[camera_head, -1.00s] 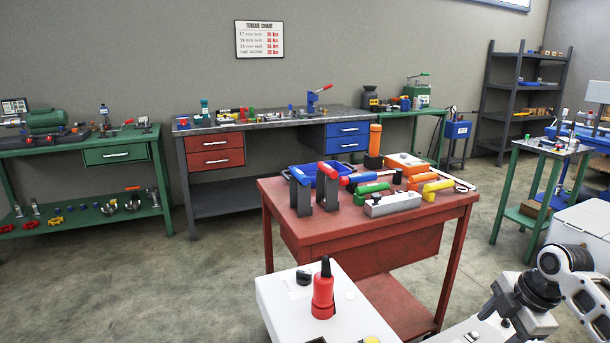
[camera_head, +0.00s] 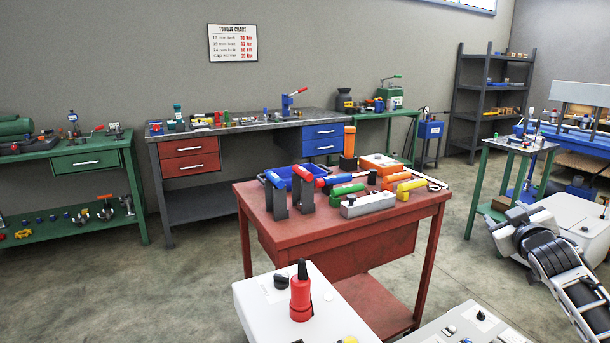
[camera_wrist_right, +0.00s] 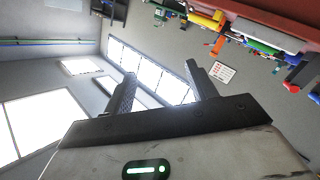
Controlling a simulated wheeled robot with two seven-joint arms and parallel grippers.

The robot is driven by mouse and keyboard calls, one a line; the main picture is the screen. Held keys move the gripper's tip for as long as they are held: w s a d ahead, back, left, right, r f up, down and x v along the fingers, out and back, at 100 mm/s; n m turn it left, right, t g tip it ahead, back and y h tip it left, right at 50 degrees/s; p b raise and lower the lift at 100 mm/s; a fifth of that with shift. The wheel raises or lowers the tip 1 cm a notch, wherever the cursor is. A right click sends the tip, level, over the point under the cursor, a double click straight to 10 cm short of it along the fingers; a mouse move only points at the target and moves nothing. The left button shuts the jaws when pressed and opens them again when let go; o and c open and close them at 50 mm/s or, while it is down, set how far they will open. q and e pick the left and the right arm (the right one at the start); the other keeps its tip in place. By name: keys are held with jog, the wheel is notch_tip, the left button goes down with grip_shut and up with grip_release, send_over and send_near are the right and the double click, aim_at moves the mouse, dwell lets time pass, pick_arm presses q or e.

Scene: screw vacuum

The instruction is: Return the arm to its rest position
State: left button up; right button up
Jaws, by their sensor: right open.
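My right arm (camera_head: 555,262) shows at the lower right of the head view, folded over the floor to the right of the red table (camera_head: 330,245). Its gripper shows clearly in the right wrist view (camera_wrist_right: 160,72). The two dark fingers are spread apart with nothing between them, so it is open and empty. Beyond the fingers are bright windows and a grey wall, seen tilted. My left arm and gripper are not in view.
The red table carries a blue tray (camera_head: 283,176), an orange cylinder (camera_head: 350,141) and several coloured tools. A white cabinet top with a red bottle-like object (camera_head: 301,296) stands in front. A green stand (camera_head: 512,147) and a white box (camera_head: 570,233) are near my right arm.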

jog(key=s+a+f+g+y, duration=0.1)
jog(key=s+a+f+y, duration=0.1)
jog(key=s+a+f, duration=0.45)
jog(key=s+a+f+n+g+y, duration=0.1)
jog(key=s+a+f+y, duration=0.15)
jog(key=a+f, duration=0.65)
jog(key=s+a+f+g+y, duration=0.1)
jog(key=s+a+f+y, duration=0.1)
jog(key=s+a+f, duration=0.45)
jog(key=s+a+f+m+g+y, duration=0.1)
jog(key=s+a, duration=0.5)
jog(key=s, duration=0.3)
jog(key=s+a+f+g+y+p, duration=0.1)
jog(key=s+a, duration=0.6)
jog(key=s, duration=0.2)
jog(key=shift+f+m+p, duration=0.3)
jog(key=shift+m, duration=0.1)
jog(key=shift+s, duration=0.1)
